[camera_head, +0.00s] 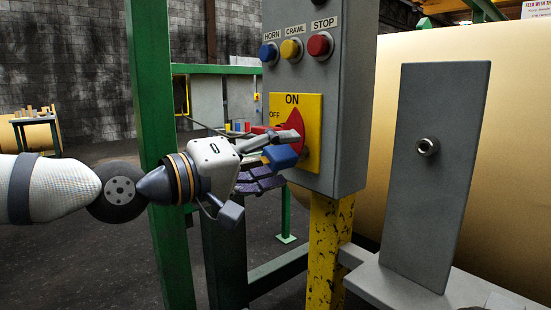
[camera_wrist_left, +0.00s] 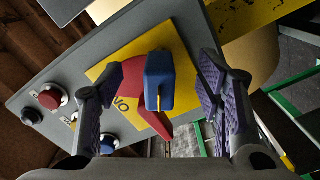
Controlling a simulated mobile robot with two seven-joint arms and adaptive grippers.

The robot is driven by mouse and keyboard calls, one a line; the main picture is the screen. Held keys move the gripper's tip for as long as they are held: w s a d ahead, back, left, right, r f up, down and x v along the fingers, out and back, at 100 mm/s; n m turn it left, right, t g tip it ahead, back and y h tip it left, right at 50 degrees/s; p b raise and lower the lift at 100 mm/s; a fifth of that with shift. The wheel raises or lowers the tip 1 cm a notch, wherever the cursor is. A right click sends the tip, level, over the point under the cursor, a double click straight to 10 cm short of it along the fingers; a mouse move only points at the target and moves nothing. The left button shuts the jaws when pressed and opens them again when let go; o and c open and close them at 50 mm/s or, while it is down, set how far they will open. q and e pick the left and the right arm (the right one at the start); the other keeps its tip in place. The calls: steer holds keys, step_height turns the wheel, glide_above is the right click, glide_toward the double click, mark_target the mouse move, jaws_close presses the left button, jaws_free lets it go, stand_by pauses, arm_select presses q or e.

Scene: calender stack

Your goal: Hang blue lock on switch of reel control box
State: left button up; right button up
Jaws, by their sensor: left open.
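The grey reel control box (camera_head: 310,80) carries a yellow plate (camera_head: 312,108) marked ON and OFF with a red rotary switch (camera_head: 294,121). The blue lock (camera_head: 280,157) is at the switch's lower front. In the left wrist view the lock (camera_wrist_left: 158,82) overlaps the red switch (camera_wrist_left: 136,76); its shackle is hidden, so I cannot tell whether it passes through the switch. My left gripper (camera_head: 282,152) is open, its fingers on either side of the lock. In the wrist view, gaps show between the lock and both fingers (camera_wrist_left: 153,98). My right gripper is not in view.
Blue, yellow and red buttons (camera_head: 292,49) sit above the switch. A yellow post (camera_head: 330,250) supports the box. A green post (camera_head: 155,120) stands behind my left arm. A grey panel (camera_head: 435,180) and a large tan roll (camera_head: 520,140) are at the right.

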arm_select(q)
steer(key=shift+v, duration=1.05)
steer(key=shift+p+v, duration=0.5)
steer(key=shift+v, duration=1.95)
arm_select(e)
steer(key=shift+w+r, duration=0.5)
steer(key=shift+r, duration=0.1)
